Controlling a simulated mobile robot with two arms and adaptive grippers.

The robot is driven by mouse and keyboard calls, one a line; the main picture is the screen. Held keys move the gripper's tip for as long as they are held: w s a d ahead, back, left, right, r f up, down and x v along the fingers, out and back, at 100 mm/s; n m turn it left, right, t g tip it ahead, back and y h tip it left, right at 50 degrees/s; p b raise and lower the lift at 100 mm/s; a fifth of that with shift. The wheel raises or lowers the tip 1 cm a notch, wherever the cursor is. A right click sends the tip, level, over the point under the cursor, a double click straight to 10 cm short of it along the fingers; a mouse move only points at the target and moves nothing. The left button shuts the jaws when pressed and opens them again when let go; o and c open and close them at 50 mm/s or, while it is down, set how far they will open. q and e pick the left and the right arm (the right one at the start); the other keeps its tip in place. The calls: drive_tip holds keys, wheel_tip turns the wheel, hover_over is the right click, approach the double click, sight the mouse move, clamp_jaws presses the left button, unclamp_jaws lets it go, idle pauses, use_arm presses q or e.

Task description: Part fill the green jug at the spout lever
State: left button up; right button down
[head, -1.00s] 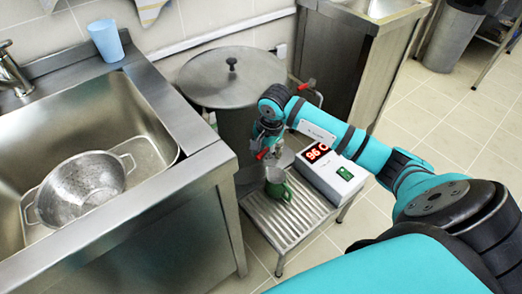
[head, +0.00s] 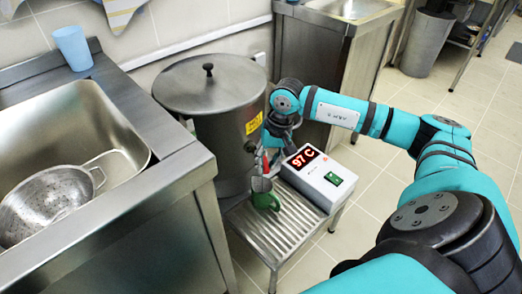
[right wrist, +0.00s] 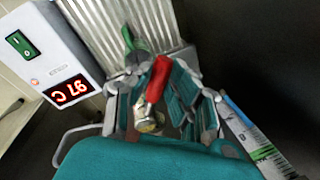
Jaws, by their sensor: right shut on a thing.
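The green jug (head: 264,196) stands upright on the slatted metal stand, beneath the spout area of the steel urn (head: 222,130). It also shows in part at the top of the right wrist view (right wrist: 131,42). The red spout lever (right wrist: 157,80) lies between the fingers of my right gripper (right wrist: 158,98), which is shut on it. In the head view the right gripper (head: 272,150) is just above the jug, small and partly hidden by its own wrist. The jug's inside and any water flow cannot be made out. My left gripper is not in view.
A white box (head: 320,178) with a red "97 C" display and green switch sits right of the jug. The steel sink unit (head: 150,200) with a colander (head: 45,205) stands left. A blue cup (head: 72,47) is behind it. Open floor lies right.

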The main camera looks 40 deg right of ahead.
drive_tip(key=shift+s+d+n+b, duration=0.25)
drive_tip(key=shift+d+n, duration=0.2)
drive_tip(key=shift+n, duration=0.25)
drive_tip(key=c, duration=1.2)
unclamp_jaws()
drive_tip(key=r, duration=0.4)
drive_tip(key=d+r, duration=0.1)
drive_tip(key=r, duration=0.3)
drive_tip(key=s+d+r, duration=0.1)
drive_tip(key=r, duration=0.2)
drive_tip(key=shift+r, duration=0.4)
drive_tip(key=shift+w, duration=0.1)
